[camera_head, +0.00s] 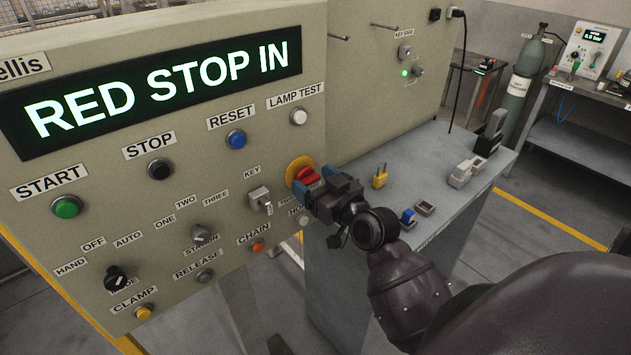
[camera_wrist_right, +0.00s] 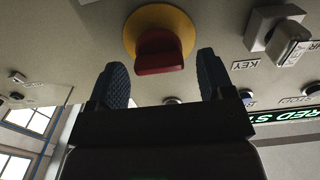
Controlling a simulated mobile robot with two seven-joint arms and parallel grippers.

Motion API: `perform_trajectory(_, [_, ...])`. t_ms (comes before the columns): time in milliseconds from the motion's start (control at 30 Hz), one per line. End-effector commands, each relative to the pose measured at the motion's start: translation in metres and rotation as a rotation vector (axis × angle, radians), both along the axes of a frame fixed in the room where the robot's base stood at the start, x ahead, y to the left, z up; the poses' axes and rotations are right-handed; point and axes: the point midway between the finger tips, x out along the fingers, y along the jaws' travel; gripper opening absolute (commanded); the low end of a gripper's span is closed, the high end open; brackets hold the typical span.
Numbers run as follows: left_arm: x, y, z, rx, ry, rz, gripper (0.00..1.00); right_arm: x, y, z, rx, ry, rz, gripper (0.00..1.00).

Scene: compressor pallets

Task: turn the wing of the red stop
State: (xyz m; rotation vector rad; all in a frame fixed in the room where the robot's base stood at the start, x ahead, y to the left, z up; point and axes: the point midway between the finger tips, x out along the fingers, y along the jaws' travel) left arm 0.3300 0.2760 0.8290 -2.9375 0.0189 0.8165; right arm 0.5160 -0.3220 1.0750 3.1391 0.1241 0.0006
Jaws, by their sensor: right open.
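The red stop (camera_head: 306,175) sits on a round yellow plate (camera_head: 293,166) on the panel, below the RESET button. In the right wrist view the red stop (camera_wrist_right: 158,52) shows its raised wing against the yellow plate (camera_wrist_right: 158,17). My right gripper (camera_head: 317,187) is in front of the stop. Its two blue ribbed fingers stand apart in the right wrist view (camera_wrist_right: 160,80), one on each side of and short of the red wing, with a gap between. Nothing is held. The display (camera_head: 160,85) reads RED STOP IN. My left gripper is not in view.
A key switch (camera_head: 261,198) with a key sits just left of the stop; it also shows in the wrist view (camera_wrist_right: 283,38). Several buttons and knobs cover the panel. A grey bench (camera_head: 460,205) at right carries a yellow padlock (camera_head: 380,177) and small blocks.

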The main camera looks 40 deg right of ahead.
Motion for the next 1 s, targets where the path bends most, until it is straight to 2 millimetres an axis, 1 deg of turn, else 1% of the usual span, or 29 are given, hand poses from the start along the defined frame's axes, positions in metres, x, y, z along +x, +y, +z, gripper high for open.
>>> perform_trajectory(167, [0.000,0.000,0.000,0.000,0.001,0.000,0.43,0.000,0.000,0.000,0.000,0.000,0.000,0.74])
perform_trajectory(400, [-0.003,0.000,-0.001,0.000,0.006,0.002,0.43,0.000,0.000,0.000,0.000,0.000,0.000,0.38])
perform_trajectory(500, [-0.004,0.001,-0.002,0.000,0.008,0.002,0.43,0.000,0.000,0.000,0.000,0.000,0.000,0.25])
perform_trajectory(767, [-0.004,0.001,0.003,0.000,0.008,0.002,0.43,0.000,0.000,0.001,0.035,0.004,0.000,0.25])
perform_trajectory(1000, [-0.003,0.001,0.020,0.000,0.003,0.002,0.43,0.000,-0.001,0.002,0.167,0.017,0.000,0.25])
